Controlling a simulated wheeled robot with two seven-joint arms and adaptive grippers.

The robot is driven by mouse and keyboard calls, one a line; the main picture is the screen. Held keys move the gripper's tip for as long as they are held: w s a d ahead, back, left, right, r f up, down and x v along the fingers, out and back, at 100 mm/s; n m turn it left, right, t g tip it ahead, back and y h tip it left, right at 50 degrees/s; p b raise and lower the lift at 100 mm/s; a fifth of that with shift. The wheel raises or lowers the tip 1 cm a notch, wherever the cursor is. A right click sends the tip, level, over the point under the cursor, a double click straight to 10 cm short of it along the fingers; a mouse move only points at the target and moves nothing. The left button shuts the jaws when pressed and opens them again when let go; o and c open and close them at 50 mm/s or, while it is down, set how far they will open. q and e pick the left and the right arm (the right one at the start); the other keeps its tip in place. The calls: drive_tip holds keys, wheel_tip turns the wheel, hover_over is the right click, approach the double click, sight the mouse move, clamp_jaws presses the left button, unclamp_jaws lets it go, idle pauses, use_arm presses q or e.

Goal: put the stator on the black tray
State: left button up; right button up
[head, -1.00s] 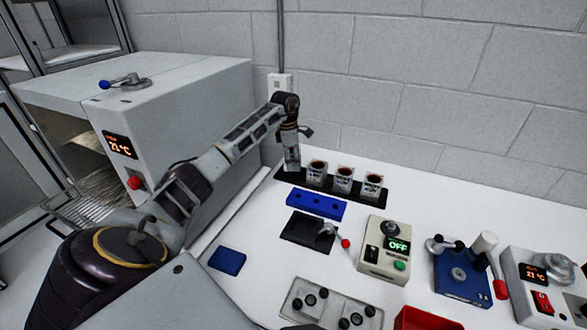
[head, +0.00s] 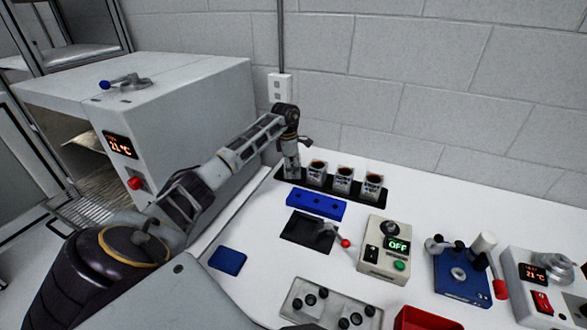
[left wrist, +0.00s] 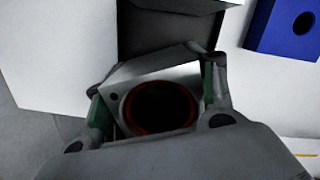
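My left gripper (head: 291,175) points down over the left end of the long black tray (head: 333,190). In the left wrist view a stator (left wrist: 160,106), a pale square block with a copper-orange ring and dark bore, is between its fingers, which press close on both sides. The black tray (left wrist: 165,35) shows just beyond it. I cannot tell whether the stator's underside touches the tray. Three more stators (head: 317,172), (head: 343,178), (head: 372,185) stand upright in a row on the tray, right of the gripper. My right gripper is not in view.
A blue block with holes (head: 316,204) lies in front of the tray, with a dark square plate (head: 308,232) nearer. The oven-like box (head: 180,110) stands left of the arm. A control box (head: 384,250), a blue fixture (head: 461,275) and a red bin (head: 425,320) are at right.

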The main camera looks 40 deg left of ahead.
use_arm(q)
drive_tip(key=o, duration=0.4)
drive_tip(key=shift+r, duration=0.1)
drive_tip(key=shift+s+a+r, duration=0.15)
drive_tip(key=shift+r, duration=1.8)
drive_tip(key=shift+s+a+r, duration=0.15)
drive_tip(key=shift+a+r, duration=0.05)
drive_tip(key=shift+r, duration=1.8)
drive_tip(key=shift+s+a+r, duration=0.15)
drive_tip(key=shift+r, duration=1.8)
